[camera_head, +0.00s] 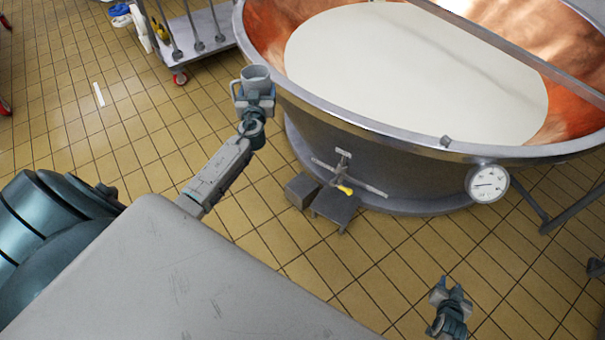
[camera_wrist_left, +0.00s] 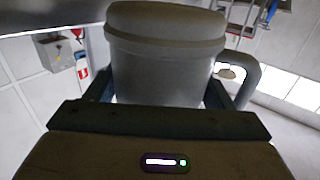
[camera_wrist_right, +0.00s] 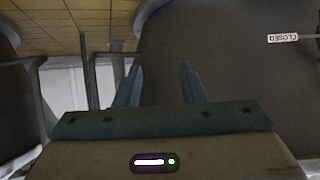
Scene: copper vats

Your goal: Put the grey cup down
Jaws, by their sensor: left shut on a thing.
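The grey cup (camera_head: 256,79) is held in my left gripper (camera_head: 253,92), beside the left rim of the big copper vat in the head view. In the left wrist view the cup (camera_wrist_left: 165,60) fills the space between the fingers, with its handle on the right side. My left gripper is shut on the cup's body. My right gripper (camera_head: 452,287) is low at the bottom right of the head view, over the tiled floor. Its fingers are apart and empty, as the right wrist view (camera_wrist_right: 158,85) also shows.
The copper vat (camera_head: 365,128) holds white liquid and has a dial gauge (camera_head: 487,183) on its side. A small grey step (camera_head: 335,207) and a valve with a yellow handle stand at its foot. A wheeled cart (camera_head: 195,40) is at the upper left.

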